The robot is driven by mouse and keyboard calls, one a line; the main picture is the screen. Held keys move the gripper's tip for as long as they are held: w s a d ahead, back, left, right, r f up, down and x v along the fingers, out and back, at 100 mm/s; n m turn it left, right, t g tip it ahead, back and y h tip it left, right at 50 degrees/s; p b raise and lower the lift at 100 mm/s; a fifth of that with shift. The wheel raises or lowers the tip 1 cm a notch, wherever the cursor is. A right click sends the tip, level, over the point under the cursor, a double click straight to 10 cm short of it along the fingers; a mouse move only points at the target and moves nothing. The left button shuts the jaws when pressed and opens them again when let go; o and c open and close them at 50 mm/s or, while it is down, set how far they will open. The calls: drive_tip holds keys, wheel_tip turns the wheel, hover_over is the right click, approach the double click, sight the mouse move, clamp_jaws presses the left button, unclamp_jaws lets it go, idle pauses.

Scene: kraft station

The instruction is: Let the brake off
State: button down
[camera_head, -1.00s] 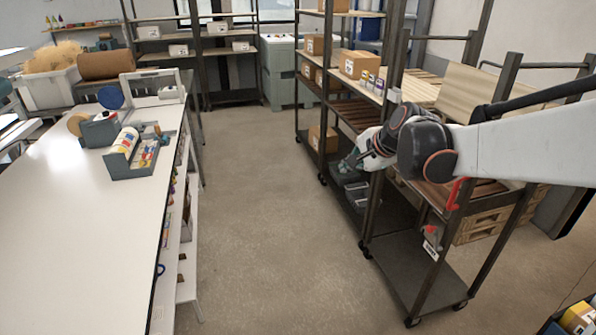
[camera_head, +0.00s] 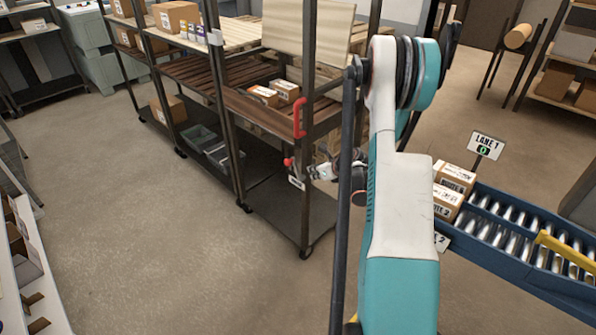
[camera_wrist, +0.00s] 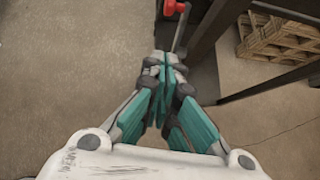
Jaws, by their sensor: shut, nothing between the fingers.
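The brake lever is a thin metal rod with a red knob (camera_head: 288,162), low on the near post of the shelf cart (camera_head: 305,215). A small white label plate (camera_head: 296,183) hangs just below the knob. In the wrist view the red knob (camera_wrist: 176,7) is at the top edge, and its rod runs down toward my fingertips. My gripper (camera_wrist: 165,62) is shut and empty, its tips close to the rod; I cannot tell if they touch. In the head view my gripper (camera_head: 318,172) is small, just right of the knob, partly hidden by my arm.
A red handle (camera_head: 299,117) is on the cart post above the knob. Boxes (camera_head: 275,93) lie on the cart's shelf. A blue roller conveyor (camera_head: 510,235) with boxes stands at right, beside my arm. A wooden pallet (camera_wrist: 280,38) lies behind the cart. Open floor is at left.

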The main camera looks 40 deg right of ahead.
drive_tip(key=shift+d+f, duration=0.1)
drive_tip(key=shift+f, duration=0.05)
drive_tip(key=b, duration=0.3)
approach(296, 169)
drive_tip(key=a+f, duration=0.3)
drive_tip(key=w, duration=0.4)
drive_tip(key=shift+d+r+b, duration=0.15)
drive_tip(key=shift+r+b, duration=0.15)
drive_tip(key=shift+b, duration=0.05)
drive_tip(key=shift+w+d, duration=0.1)
drive_tip(key=shift+d, duration=0.05)
